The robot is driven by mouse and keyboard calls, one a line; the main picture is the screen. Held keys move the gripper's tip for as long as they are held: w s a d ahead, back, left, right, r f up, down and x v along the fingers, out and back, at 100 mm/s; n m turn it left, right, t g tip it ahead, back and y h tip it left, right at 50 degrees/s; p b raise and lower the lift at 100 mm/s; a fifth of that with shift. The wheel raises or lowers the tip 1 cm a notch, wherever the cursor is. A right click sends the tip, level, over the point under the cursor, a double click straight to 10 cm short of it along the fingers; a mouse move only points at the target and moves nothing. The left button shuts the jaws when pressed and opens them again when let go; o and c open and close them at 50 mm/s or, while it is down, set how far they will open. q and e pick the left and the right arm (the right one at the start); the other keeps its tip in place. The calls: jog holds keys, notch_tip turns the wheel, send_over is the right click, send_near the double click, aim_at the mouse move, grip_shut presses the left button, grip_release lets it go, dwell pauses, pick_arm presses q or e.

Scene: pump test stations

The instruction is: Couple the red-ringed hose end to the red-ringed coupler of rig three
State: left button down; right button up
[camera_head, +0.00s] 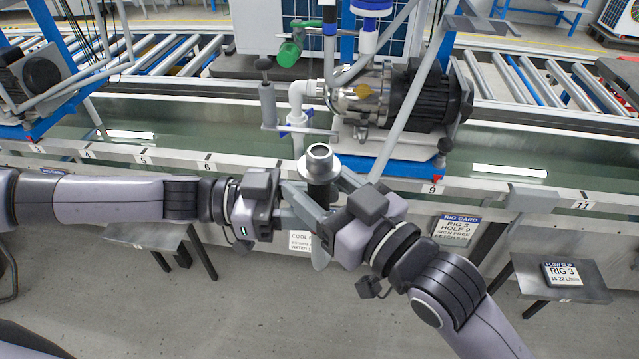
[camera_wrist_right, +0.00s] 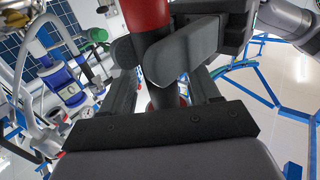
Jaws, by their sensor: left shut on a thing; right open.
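A hose end (camera_head: 319,164) with a silver metal top and a dark body stands upright between my grippers in the head view. In the right wrist view, red surface (camera_wrist_right: 147,14) shows on the held piece, above and below dark fingers. My left gripper (camera_head: 308,207) is shut on the hose end, low on its dark body. My right gripper (camera_head: 340,188) is open beside and partly around it; in the right wrist view its fingers (camera_wrist_right: 165,92) lie on both sides of the red part. I cannot make out a red-ringed coupler.
A pump (camera_head: 405,98) with pipes stands behind my grippers. Green (camera_head: 289,52) and blue (camera_head: 371,8) fittings show above it. A RIG 3 card (camera_head: 457,230) hangs from the numbered rail, right of my grippers. A RIG 3 flow slip (camera_head: 563,274) lies on a small shelf (camera_head: 588,290).

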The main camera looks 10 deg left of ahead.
pick_arm(q)
jog(key=shift+r, duration=0.1)
pick_arm(e)
jog(key=shift+c, duration=0.2)
jog(key=c, duration=1)
pick_arm(q)
jog(key=c, duration=0.6)
grip_release()
jog(key=shift+c, duration=0.2)
pick_arm(e)
jog(key=shift+r, duration=0.1)
grip_shut()
pick_arm(q)
jog(key=shift+a, duration=0.1)
